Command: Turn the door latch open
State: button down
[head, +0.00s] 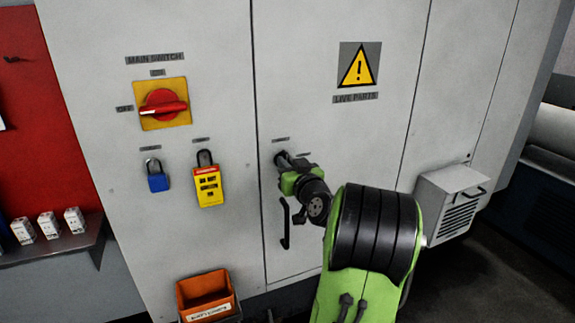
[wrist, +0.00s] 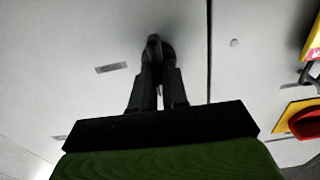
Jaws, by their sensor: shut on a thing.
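The door latch (head: 280,157) is a small dark knob on the grey cabinet door, just right of the door seam and below a small label. In the head view it is mostly hidden by my gripper (head: 287,162). In the wrist view the dark latch (wrist: 154,46) shows between and beyond the fingertips. My gripper (wrist: 158,72) is shut on the latch, its two dark fingers close together on either side. How far the latch is turned is hard to tell.
A black door handle (head: 285,224) is below the latch. Left of the seam are the red main switch (head: 162,104), a blue padlock (head: 157,178) and a yellow tag (head: 207,187). An orange bin (head: 205,294) stands low, and a vented box (head: 452,203) sticks out at right.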

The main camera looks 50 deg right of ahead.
jog(key=shift+s+d+f+m+p, duration=0.15)
jog(key=shift+m+p, duration=0.1)
jog(key=shift+m, duration=4.05)
jog(key=shift+d+f+m+p, duration=0.1)
jog(key=shift+m+p, duration=0.15)
jog(key=shift+m, duration=4.35)
jog(key=c, duration=1.1)
grip_release()
jog(key=shift+f, duration=0.1)
jog(key=shift+c, duration=0.2)
jog(key=b+v, duration=0.4)
jog(key=v, duration=1.1)
jog(key=shift+s+a, duration=0.15)
jog(key=shift+s, duration=0.15)
